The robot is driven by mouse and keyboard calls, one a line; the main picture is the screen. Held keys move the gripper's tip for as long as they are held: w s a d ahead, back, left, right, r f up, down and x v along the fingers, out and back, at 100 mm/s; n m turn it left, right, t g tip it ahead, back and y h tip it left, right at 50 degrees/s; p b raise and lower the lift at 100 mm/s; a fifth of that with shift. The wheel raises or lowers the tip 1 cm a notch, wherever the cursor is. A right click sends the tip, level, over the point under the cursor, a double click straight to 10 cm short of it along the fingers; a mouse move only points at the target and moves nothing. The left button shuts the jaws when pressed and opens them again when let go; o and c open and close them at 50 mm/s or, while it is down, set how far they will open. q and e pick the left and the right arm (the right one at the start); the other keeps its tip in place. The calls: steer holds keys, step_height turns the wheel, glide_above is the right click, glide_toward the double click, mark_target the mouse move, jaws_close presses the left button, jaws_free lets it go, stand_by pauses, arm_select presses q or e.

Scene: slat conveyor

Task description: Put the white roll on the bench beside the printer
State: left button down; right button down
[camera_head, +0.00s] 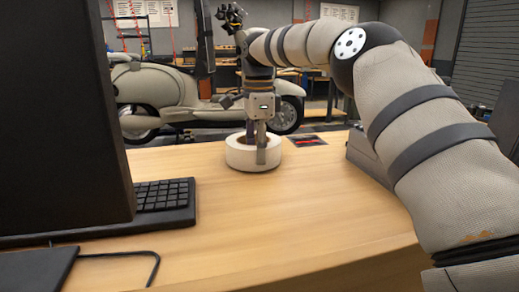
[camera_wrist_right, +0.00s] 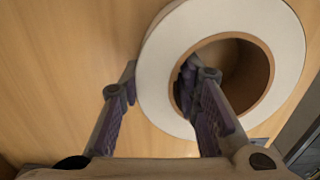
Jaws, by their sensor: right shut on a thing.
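The white roll (camera_head: 240,158) is at the far part of the wooden bench (camera_head: 300,215), lying flat with its brown core opening up. It seems to rest on the bench top, though a small gap cannot be ruled out. My right gripper (camera_head: 258,143) points down at it. In the right wrist view my right gripper (camera_wrist_right: 158,88) has one finger inside the core and one outside, shut on the wall of the white roll (camera_wrist_right: 285,45). A grey box (camera_head: 368,152), perhaps the printer, stands to the right, mostly hidden behind my right arm. My left gripper does not show.
A dark monitor (camera_head: 60,120) and a black keyboard (camera_head: 165,202) take up the bench's left side, with a black cable (camera_head: 125,254) in front. A flat dark card (camera_head: 304,140) lies right of the roll. The middle front of the bench is clear. A scooter (camera_head: 160,88) stands behind.

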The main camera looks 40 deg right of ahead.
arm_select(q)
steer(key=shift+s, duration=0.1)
arm_select(e)
steer(key=c, duration=1.2)
jaws_free()
steer(key=shift+f, duration=0.1)
steer(key=shift+r, duration=0.25)
step_height(320, 180, up, 5)
steer(key=shift+f+b, duration=0.2)
steer(key=shift+b, duration=0.5)
steer(key=shift+a+r, duration=0.1)
steer(key=shift+r, duration=0.65)
steer(key=shift+w+r+p, duration=0.1)
steer(key=shift+r+p, duration=0.2)
steer(key=shift+p, duration=0.05)
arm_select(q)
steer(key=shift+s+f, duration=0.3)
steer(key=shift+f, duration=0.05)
arm_select(e)
steer(key=shift+s+r, duration=0.25)
